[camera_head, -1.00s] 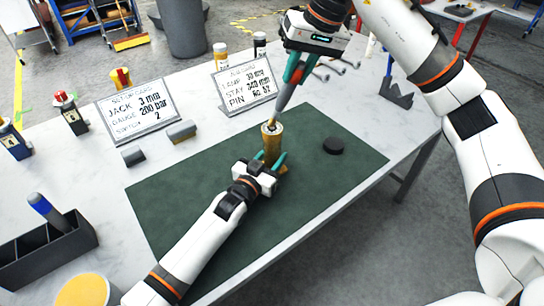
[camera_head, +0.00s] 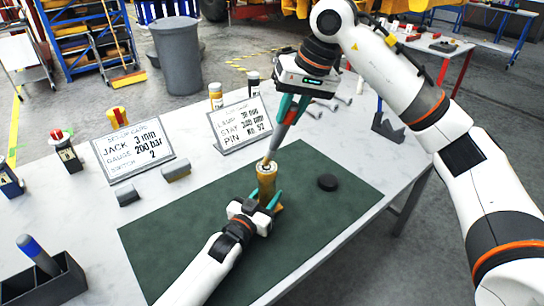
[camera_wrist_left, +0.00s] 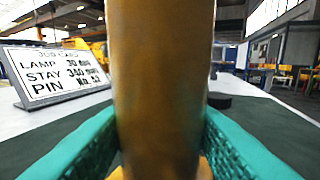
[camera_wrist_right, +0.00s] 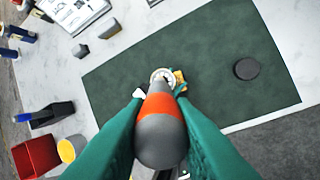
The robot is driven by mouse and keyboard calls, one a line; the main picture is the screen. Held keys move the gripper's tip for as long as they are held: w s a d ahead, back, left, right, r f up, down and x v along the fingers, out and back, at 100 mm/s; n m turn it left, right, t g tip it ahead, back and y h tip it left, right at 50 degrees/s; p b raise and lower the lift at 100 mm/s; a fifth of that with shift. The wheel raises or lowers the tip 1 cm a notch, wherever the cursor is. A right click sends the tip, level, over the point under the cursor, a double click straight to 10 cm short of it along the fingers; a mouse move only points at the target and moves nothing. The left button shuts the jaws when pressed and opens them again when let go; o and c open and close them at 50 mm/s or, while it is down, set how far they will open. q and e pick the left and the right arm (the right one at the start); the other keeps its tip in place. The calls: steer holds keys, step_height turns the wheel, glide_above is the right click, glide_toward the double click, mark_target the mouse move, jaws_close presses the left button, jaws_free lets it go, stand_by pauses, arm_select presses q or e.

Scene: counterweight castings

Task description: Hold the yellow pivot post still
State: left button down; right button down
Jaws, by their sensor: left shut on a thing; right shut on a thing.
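The yellow pivot post (camera_head: 266,184) is a brass-coloured cylinder standing upright on the green mat (camera_head: 190,240). My left gripper (camera_head: 266,198) is shut on it low down, one teal finger on each side. In the left wrist view the post (camera_wrist_left: 160,90) fills the middle between the fingers. My right gripper (camera_head: 289,108) is above, shut on a grey tool with a red-orange band (camera_wrist_right: 162,105). The tool slants down and its narrow tip is at the post's top; I cannot tell how far it enters. A yellow piece (camera_wrist_right: 180,78) shows at the post's foot.
A black disc (camera_head: 327,182) lies on the mat, right of the post. Two cards (camera_head: 133,152) (camera_head: 240,124) and two small grey blocks (camera_head: 127,195) (camera_head: 177,173) stand beyond the mat. A dark bin (camera_head: 42,280) is at the left. The mat's front left is clear.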

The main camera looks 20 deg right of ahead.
stand_by(0.3)
steer(key=s+r+t+y, duration=0.2)
steer(key=s+r, duration=0.2)
steer(key=r, duration=0.6)
steer(key=shift+w+a+f, duration=0.1)
steer(key=shift+f, duration=1.15)
steer(key=shift+w+f, duration=0.1)
steer(key=shift+f, duration=1.1)
steer(key=shift+r, duration=0.1)
